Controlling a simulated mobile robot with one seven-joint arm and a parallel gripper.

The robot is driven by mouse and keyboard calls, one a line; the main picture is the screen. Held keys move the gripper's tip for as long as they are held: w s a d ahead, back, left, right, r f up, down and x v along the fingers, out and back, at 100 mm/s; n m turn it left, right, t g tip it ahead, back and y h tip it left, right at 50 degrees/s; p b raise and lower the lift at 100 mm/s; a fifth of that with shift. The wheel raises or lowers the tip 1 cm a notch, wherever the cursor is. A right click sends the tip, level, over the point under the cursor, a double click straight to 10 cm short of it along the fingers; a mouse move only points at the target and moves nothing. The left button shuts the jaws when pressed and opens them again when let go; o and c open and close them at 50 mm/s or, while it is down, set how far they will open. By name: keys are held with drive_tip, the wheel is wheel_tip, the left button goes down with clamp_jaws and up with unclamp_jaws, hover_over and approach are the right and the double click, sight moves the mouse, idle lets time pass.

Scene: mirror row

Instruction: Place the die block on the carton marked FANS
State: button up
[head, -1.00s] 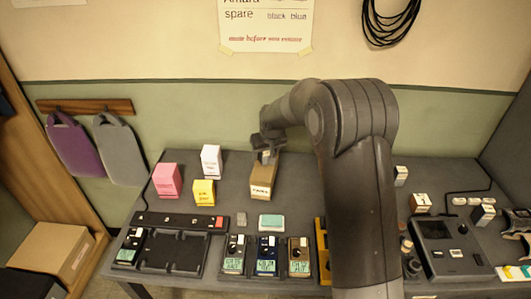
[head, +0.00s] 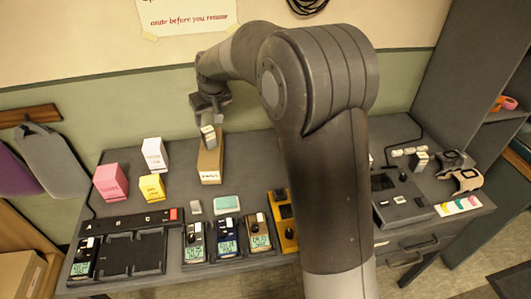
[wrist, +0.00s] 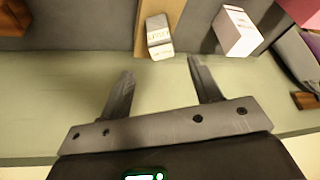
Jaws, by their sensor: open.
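The die block (head: 208,137), a small pale block with a printed face, stands at the far end of the brown carton marked FANS (head: 210,163). In the wrist view the block (wrist: 159,38) appears to rest on the brown carton top (wrist: 172,12), close to its edge. My gripper (head: 211,115) is just above and behind the block in the head view. In the wrist view my gripper's two fingers (wrist: 160,75) are spread with nothing between them, and the block is beyond their tips, apart from them.
A white carton (head: 154,154), a pink carton (head: 110,183) and a yellow carton (head: 152,188) stand left of the brown one. Several handheld devices and a dark rack (head: 115,255) line the front of the bench. My arm hides part of the bench's middle right.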

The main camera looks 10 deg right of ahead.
drive_tip(key=s+d+r+m, duration=0.1)
drive_tip(key=s+d+r, duration=0.25)
drive_tip(key=s, duration=0.25)
drive_tip(key=s+d+r+t+h, duration=0.1)
drive_tip(key=s+d+r, duration=0.25)
drive_tip(key=s, duration=0.35)
drive_tip(key=s+d+r+m, duration=0.1)
drive_tip(key=s+d+r, duration=0.25)
drive_tip(key=s, duration=0.25)
drive_tip(key=s+d+f+m, duration=0.1)
drive_tip(key=s+d, duration=0.2)
drive_tip(key=s, duration=0.6)
drive_tip(key=s+d+f+m, duration=0.1)
drive_tip(key=s+d+f, duration=0.1)
drive_tip(key=s, duration=0.7)
drive_tip(key=shift+s+d+f+t+h, duration=0.15)
drive_tip(key=shift+s+d+t+h, duration=0.2)
drive_tip(key=shift+d, duration=0.5)
